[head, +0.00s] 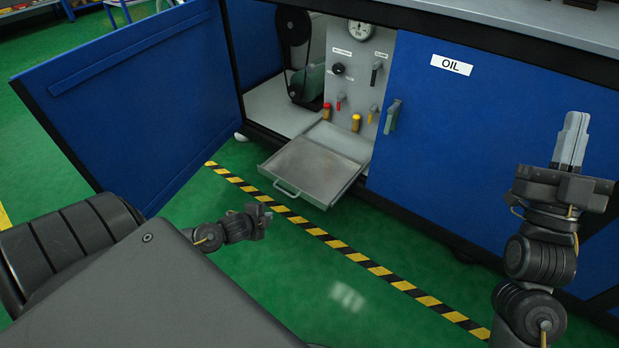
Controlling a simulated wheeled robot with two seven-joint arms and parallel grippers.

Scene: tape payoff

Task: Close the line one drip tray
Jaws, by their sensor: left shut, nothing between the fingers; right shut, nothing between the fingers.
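A grey metal drip tray (312,170) sticks out from the bottom of the open cabinet bay, pulled well out over the floor. Its handle (286,190) is on the front left edge. My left gripper (266,213) is low in front of the tray, a little below and left of the handle and apart from it in the picture; it is small and looks shut and empty. My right gripper (573,140) is at the right in front of the blue OIL door, pointing up, shut and empty, far from the tray.
The left blue door (135,105) stands wide open. The OIL door (480,130) is shut, with a grey handle (392,117). A panel (358,75) with a gauge, knobs and red and yellow valves stands behind the tray. Yellow-black tape (345,250) crosses the green floor.

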